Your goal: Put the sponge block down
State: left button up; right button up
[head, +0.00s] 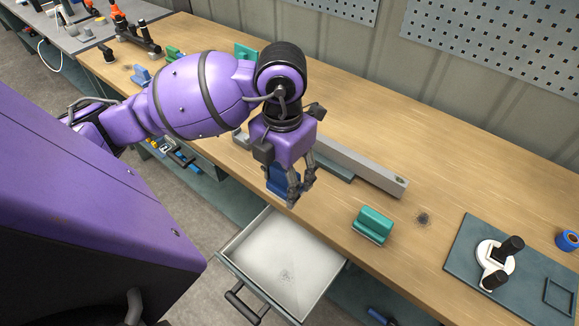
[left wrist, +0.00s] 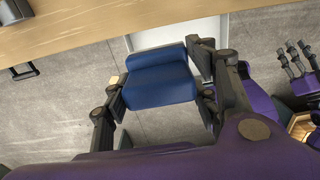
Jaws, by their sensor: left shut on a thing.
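My left gripper (head: 293,188) is shut on a blue sponge block (head: 276,179), which hangs between its fingers near the front edge of the workbench, just behind the open drawer. In the left wrist view the blue block (left wrist: 160,82) sits between the two dark fingers (left wrist: 160,95), with part of the drawer's pale floor and the grey ground beyond it. Fingers hide part of the block in the head view. The height of the block above the bench is hard to tell.
An open, empty-looking drawer (head: 283,262) juts out below the wooden workbench (head: 345,120). A teal block (head: 373,226) stands to the right, and a long grey bar (head: 360,170) lies behind. A dark mat (head: 490,275) with a white-and-black fitting (head: 494,262) lies far right.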

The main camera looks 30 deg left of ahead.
pick_arm(q)
jog(key=w+a+f, duration=0.2)
jog(key=w+f, duration=0.1)
jog(key=w+a+f, duration=0.2)
jog(key=w+f, duration=0.1)
jog(key=w, duration=0.1)
jog(key=w+a+f, duration=0.2)
jog(key=w+f, duration=0.1)
jog(key=shift+w+a, duration=0.2)
jog(key=shift+w, duration=0.2)
jog(key=shift+w+a+f, duration=0.2)
jog(key=shift+w+f, duration=0.1)
jog(key=shift+f, duration=0.1)
notch_tip(320, 180, down, 3)
jog(key=shift+f, duration=0.1)
pick_arm(e)
jog(key=shift+s+d, duration=0.1)
jog(key=shift+s, duration=0.15)
pick_arm(q)
jog(key=shift+f, duration=0.1)
jog(key=o, duration=1.3)
pick_arm(e)
jog(key=shift+s+d+f, duration=0.1)
jog(key=shift+d+f, duration=0.05)
jog(key=shift+d, duration=0.1)
